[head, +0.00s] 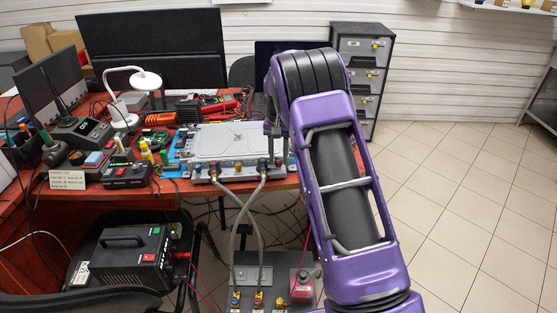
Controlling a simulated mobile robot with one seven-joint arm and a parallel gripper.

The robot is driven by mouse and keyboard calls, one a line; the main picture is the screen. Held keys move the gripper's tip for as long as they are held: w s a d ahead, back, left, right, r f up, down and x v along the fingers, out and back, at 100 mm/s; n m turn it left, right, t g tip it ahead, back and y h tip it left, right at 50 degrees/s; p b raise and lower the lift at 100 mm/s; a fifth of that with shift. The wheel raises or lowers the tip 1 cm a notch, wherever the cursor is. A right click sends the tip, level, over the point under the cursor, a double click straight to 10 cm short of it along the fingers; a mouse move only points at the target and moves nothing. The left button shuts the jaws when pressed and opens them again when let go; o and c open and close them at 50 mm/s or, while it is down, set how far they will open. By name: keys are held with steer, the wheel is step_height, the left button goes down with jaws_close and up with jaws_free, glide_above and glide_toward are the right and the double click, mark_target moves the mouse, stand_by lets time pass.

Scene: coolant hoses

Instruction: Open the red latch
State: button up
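A grey coolant plate (228,143) lies on the red table, with small coloured fittings along its front edge. Two grey hoses (245,222) run down from it, cross, and reach a lower grey unit (252,275) at the bottom of the view. That unit has small coloured connectors; one with red and yellow parts (258,299) sits at a hose end. It is too small to tell which part is the red latch or whether it is open. My gripper (271,130) is at the right end of the plate, largely hidden by my purple arm. Its fingers are not clear.
A red-and-grey box (302,284) stands right of the lower unit, by my arm. A black power supply (130,256) sits on a chair at lower left. Tools, monitors and a white lamp (145,80) crowd the table. The tiled floor (470,200) at right is clear.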

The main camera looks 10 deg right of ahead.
steer(key=shift+f, duration=0.5)
jaws_close()
steer(key=shift+n, duration=0.4)
steer(key=n+p, duration=0.2)
steer(key=n, duration=0.2)
steer(key=shift+r+n, duration=0.1)
steer(key=shift+n, duration=0.2)
steer(key=n+p, duration=0.1)
steer(key=n, duration=0.5)
steer(key=shift+d, duration=0.1)
steer(key=shift+n, duration=0.3)
